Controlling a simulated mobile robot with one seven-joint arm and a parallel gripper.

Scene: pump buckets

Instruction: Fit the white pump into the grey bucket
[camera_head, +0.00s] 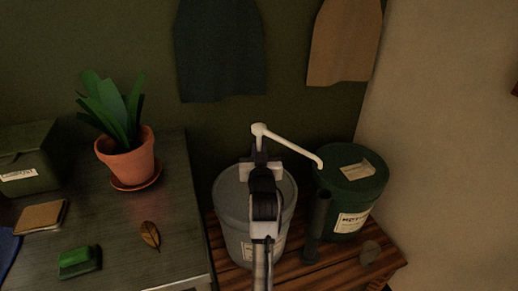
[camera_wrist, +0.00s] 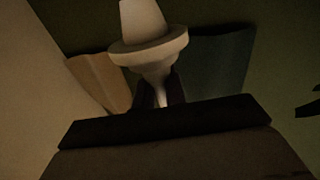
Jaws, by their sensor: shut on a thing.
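The grey bucket (camera_head: 232,202) stands on the wooden slatted surface, with my arm crossing in front of it. The white pump (camera_head: 293,147) shows above the bucket, its long spout sloping down to the right. My gripper (camera_head: 261,161) is shut on the pump, just below its head, over the bucket's top. In the wrist view, the white pump (camera_wrist: 148,48) rises between the fingers (camera_wrist: 165,98) with a wide collar. The pump's lower end is hidden behind my gripper, so I cannot tell whether it enters the bucket.
A green lidded bucket (camera_head: 368,178) stands at the right, close to the spout tip. A dark upright cylinder (camera_head: 318,228) and a stone (camera_head: 370,252) are in front of it. A dark table (camera_head: 185,225) at the left holds a potted plant (camera_head: 127,160) and small items.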

